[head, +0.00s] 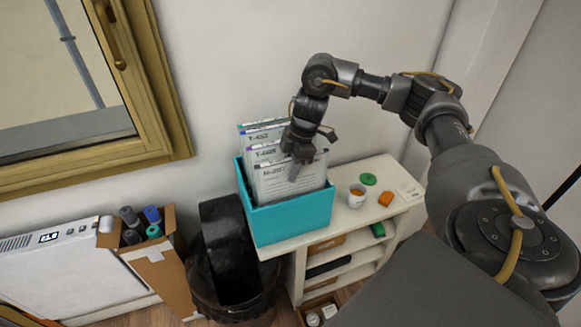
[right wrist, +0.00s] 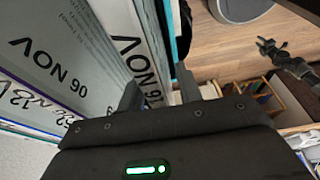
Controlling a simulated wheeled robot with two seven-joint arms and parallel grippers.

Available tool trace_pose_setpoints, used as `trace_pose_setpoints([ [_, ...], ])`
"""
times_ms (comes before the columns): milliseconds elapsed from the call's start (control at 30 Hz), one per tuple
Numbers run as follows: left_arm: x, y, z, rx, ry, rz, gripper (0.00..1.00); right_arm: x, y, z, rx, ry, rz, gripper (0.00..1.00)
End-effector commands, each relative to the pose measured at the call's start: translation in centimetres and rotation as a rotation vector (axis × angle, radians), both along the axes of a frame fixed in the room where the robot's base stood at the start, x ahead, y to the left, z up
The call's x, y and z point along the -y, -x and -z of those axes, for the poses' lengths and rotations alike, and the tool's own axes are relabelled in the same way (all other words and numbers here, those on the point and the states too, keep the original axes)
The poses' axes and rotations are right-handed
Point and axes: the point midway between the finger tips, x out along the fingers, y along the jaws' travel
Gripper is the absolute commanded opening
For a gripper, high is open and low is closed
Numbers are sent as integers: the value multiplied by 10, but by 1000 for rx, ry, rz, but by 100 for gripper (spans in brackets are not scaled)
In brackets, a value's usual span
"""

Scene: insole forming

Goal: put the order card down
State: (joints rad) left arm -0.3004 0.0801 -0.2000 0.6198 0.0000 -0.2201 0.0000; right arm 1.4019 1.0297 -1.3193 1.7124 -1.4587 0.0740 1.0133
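Several pale order cards stand upright in a teal box (head: 290,222) on a white shelf unit. The front order card (head: 285,185) leans near the box's front wall, and its printed face shows. My right gripper (head: 312,151) is over the top of the front cards with its fingers apart. In the right wrist view the two fingertips (right wrist: 160,92) are spread, beside large cards (right wrist: 75,50) with upside-down print. I see no card clamped between them.
On the shelf top, right of the box, are a small cup (head: 356,195), a green disc (head: 368,179), an orange block (head: 386,199) and a white card (head: 410,190). A black bin (head: 215,285) and a cardboard box (head: 160,268) stand to the left.

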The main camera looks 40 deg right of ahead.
Motion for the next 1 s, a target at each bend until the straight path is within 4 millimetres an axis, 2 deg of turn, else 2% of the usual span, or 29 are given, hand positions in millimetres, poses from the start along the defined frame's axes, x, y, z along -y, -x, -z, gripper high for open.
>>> trace_pose_setpoints([
  [367, 0, 0, -1, 0, 0, 0, 36, 1, 0, -7, 3, 1, 0, 35],
  [467, 0, 0, -3, 0, 0, 0, 36, 4, 0, -19, 5, 1, -1, 35],
  [800, 0, 0, -14, 0, 0, 0, 36, 20, 6, -82, 6, 1, 0, 35],
  [1000, 0, 0, -19, 1, 0, 0, 36, 27, 8, -107, 3, 1, 0, 35],
])
